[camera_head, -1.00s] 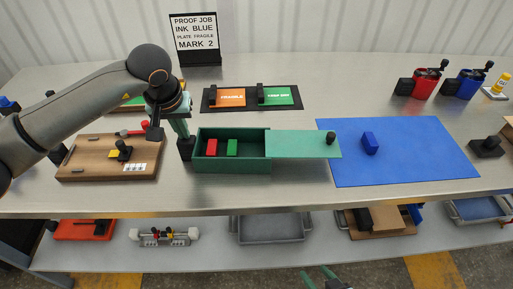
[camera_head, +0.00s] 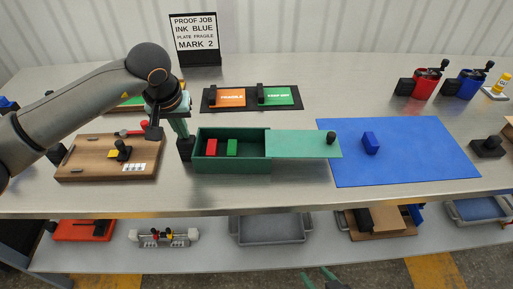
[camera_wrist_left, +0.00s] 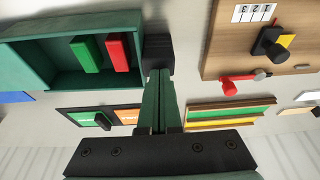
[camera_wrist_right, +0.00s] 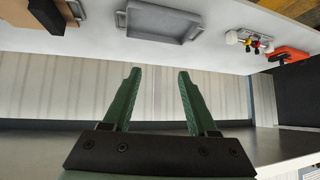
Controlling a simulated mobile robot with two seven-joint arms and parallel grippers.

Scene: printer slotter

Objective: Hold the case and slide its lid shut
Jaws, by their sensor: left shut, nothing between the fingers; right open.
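The green case (camera_head: 232,164) stands on the bench with its left part open, showing a red block (camera_head: 211,147) and a green block (camera_head: 232,147) inside. Its lid (camera_head: 300,144) covers the right part and sticks out past the right end, over the blue mat's edge; a black knob (camera_head: 331,138) is at its right end. My left gripper (camera_wrist_left: 158,76) is shut and empty, pointing down at the black block (camera_wrist_left: 158,52) at the case's left end; contact is unclear. My right gripper (camera_wrist_right: 157,78) is open and empty, low in front of the bench.
A blue mat (camera_head: 420,150) with a blue block (camera_head: 370,142) lies right of the case. A wooden board (camera_head: 90,165) lies to the left. A black plate with orange and green cards (camera_head: 277,96) lies behind. A lower shelf (camera_head: 210,255) holds trays.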

